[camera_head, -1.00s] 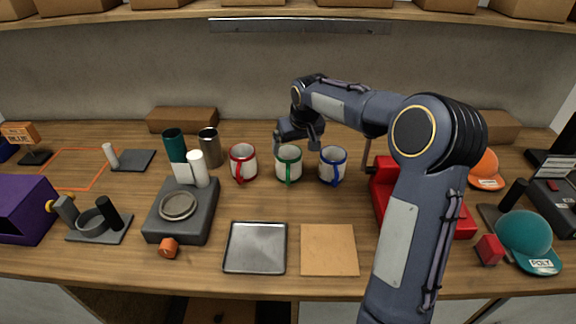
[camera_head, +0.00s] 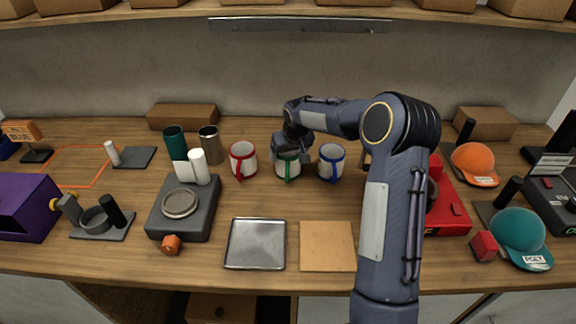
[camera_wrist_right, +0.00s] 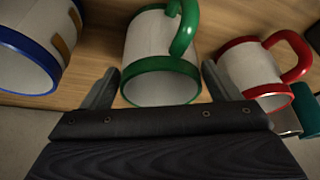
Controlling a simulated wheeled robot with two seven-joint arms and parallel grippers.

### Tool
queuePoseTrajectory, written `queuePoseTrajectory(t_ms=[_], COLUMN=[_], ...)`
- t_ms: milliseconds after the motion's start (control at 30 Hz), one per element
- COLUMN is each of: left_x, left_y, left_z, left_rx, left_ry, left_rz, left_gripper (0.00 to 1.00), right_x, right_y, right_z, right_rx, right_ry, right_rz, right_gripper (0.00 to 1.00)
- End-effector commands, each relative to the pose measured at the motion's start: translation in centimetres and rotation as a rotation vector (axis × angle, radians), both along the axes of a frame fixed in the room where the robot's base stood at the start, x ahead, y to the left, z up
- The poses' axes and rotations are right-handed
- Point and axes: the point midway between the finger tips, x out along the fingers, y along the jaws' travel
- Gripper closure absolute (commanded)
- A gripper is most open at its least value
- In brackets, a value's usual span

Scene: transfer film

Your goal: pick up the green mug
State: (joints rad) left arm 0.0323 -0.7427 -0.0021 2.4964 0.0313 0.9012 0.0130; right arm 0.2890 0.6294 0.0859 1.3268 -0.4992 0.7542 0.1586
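The green mug (camera_head: 288,166), white with a green rim and handle, stands upright on the table between the red mug (camera_head: 243,160) and the blue mug (camera_head: 331,162). My right gripper (camera_head: 292,153) is at the mug from its far side, and its fingers are partly hidden in the head view. In the right wrist view the right gripper (camera_wrist_right: 161,88) is open, with one finger on each side of the green mug (camera_wrist_right: 160,80). Small gaps seem to show between fingers and mug; contact is hard to tell. My left gripper is not in view.
The red and blue mugs stand close on either side. A metal tray (camera_head: 256,243) and a tan square board (camera_head: 327,246) lie in front. A red machine (camera_head: 446,205) stands at right, partly behind my right arm. A grey press (camera_head: 184,208) stands at left.

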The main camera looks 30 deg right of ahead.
Motion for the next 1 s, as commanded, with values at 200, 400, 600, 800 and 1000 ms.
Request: queuePoseTrajectory(t_ms=[200, 400, 600, 800, 1000], left_x=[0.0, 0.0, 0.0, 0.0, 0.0], left_y=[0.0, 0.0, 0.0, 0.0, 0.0], left_z=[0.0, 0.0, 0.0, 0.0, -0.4], left_rx=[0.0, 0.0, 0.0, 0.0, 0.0], left_ry=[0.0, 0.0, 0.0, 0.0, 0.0], left_rz=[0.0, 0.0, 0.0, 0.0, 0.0], left_gripper=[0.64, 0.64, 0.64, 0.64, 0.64], right_x=[0.0, 0.0, 0.0, 0.0, 0.1], right_y=[0.0, 0.0, 0.0, 0.0, 0.0], right_z=[0.0, 0.0, 0.1, 0.5, 2.5], right_rx=[0.0, 0.0, 0.0, 0.0, -0.002], right_ry=[0.0, 0.001, -0.002, -0.002, -0.007], right_rz=[0.0, 0.0, 0.0, 0.0, 0.001], right_gripper=[0.47, 0.73, 0.82, 0.82, 0.82])
